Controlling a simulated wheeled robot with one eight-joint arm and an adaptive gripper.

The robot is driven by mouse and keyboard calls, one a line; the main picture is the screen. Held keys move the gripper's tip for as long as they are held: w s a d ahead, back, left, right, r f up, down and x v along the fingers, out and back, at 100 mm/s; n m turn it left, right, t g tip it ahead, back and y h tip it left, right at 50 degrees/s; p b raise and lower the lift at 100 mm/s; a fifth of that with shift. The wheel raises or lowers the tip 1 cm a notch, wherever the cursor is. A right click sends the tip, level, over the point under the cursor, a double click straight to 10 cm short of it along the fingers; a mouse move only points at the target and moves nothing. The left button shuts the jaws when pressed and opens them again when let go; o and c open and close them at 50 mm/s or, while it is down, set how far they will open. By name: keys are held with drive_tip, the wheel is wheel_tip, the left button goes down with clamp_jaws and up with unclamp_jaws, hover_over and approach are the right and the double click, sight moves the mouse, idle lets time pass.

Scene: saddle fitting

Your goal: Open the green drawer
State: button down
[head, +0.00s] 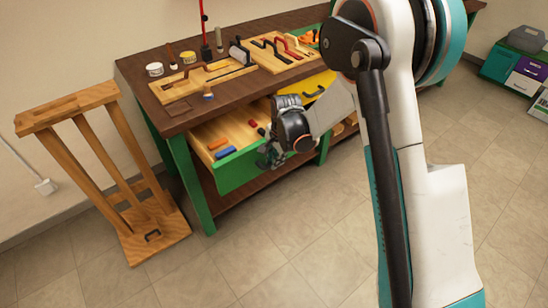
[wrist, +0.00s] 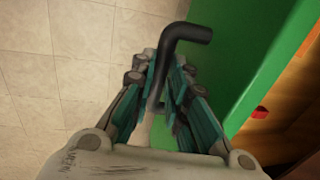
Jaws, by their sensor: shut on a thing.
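The green drawer (head: 237,173) is pulled out from under the workbench, and its inside shows from above. Its front (wrist: 238,50) fills the upper right of the wrist view. My gripper (head: 268,157) is at the right part of the drawer front. In the wrist view, my gripper (wrist: 165,78) is shut on the black bar handle (wrist: 187,34), whose bent end sticks out beyond the fingers. In the head view the handle is mostly hidden by the gripper.
The drawer holds blue, orange and red items. A yellow drawer (head: 319,84) is beside it under the brown bench top (head: 135,73), which carries tools and wooden boards. A wooden stand (head: 95,122) is at the left. Tiled floor (head: 290,236) in front is clear.

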drive_tip(key=c, duration=1.8)
unclamp_jaws()
drive_tip(key=shift+c, duration=0.2)
wheel_tip(320, 180, up, 12)
drive_tip(key=s+d, duration=0.1)
drive_tip(key=shift+s+d, duration=0.15)
drive_tip(key=shift+s, duration=0.25)
drive_tip(key=shift+f, duration=0.1)
